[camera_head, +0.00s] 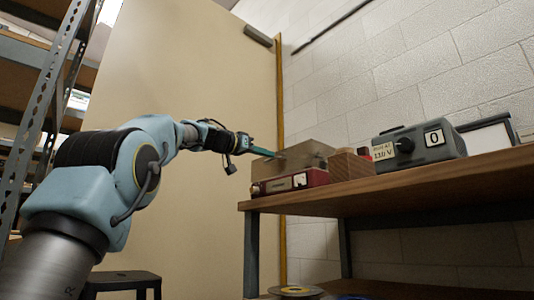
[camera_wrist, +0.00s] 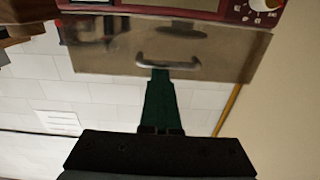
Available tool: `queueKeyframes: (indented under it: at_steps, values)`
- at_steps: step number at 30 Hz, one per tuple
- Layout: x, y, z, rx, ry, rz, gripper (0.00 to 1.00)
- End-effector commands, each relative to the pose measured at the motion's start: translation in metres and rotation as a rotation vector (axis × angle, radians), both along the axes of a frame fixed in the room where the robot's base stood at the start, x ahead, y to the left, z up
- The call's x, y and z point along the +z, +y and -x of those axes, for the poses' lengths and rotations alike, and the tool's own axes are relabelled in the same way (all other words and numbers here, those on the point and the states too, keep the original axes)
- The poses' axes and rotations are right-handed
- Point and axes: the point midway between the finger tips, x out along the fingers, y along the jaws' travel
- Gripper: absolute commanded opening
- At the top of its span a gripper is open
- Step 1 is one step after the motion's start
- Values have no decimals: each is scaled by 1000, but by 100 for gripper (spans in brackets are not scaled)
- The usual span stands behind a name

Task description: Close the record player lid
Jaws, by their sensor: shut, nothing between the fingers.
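The record player (camera_head: 291,182) has a dark red body and sits at the near left end of a wooden shelf. Its smoky see-through lid (camera_head: 308,150) stands raised above the body. The wrist view is upside down: the body (camera_wrist: 170,7) is at the top and the lid (camera_wrist: 100,62) hangs below it, with a grey bar handle (camera_wrist: 190,66). My gripper (camera_head: 277,155) is shut and empty, its green fingers pointing at the lid. In the wrist view the fingertips (camera_wrist: 160,73) overlap the handle's middle; contact cannot be told.
A wooden block (camera_head: 350,165) stands right beside the record player. A grey box with a dial (camera_head: 417,146) is further right on the wooden shelf (camera_head: 400,186). A black stool (camera_head: 122,280) is below my arm. A metal rack (camera_head: 62,85) rises at the left.

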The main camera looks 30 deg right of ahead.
Motion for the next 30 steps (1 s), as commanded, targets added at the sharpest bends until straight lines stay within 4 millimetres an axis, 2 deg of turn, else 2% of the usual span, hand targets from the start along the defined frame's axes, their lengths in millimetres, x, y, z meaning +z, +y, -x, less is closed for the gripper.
queueKeyframes:
  at_steps: [1, 4, 8, 11, 18, 24, 30]
  values:
    - [-33, -5, -11, -6, 30, -49, 0]
    - [-33, -4, -11, -6, 30, -49, 0]
    - [-32, 3, -10, -3, 28, -47, 0]
    - [-28, 15, -6, -1, 26, -41, 0]
    - [-12, 63, 13, 2, 10, -18, 0]
    - [-3, 93, 25, 2, 2, -7, 0]
    - [0, 105, 30, 1, -1, 1, 0]
